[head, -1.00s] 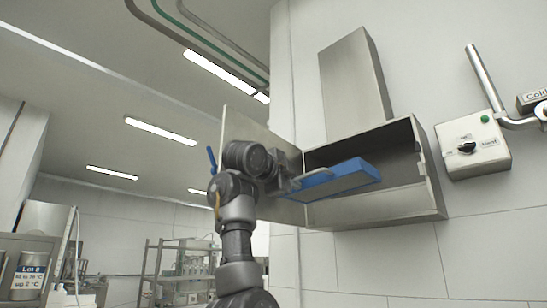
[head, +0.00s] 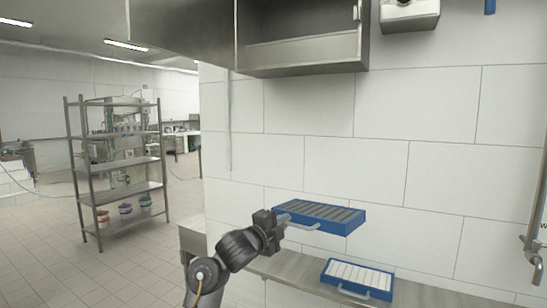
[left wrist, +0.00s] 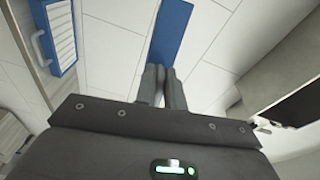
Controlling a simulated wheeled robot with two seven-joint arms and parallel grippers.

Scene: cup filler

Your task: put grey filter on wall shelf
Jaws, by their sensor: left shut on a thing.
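The grey filter (head: 325,214), a blue frame with grey slats and a light handle, is held roughly level in front of the tiled wall. My left gripper (head: 282,224) is shut on its handle side. The wall shelf (head: 425,293) is a metal ledge below and behind it, with a visible gap between them. In the left wrist view, the jaws (left wrist: 162,84) are together at the plain blue edge of the filter (left wrist: 172,32). My right gripper is not in view.
A blue filter with white slats (head: 358,277) rests on the shelf's middle, also seen in the left wrist view (left wrist: 62,38). The shelf's left part (head: 255,262) looks clear. The open metal housing (head: 305,52) hangs above.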

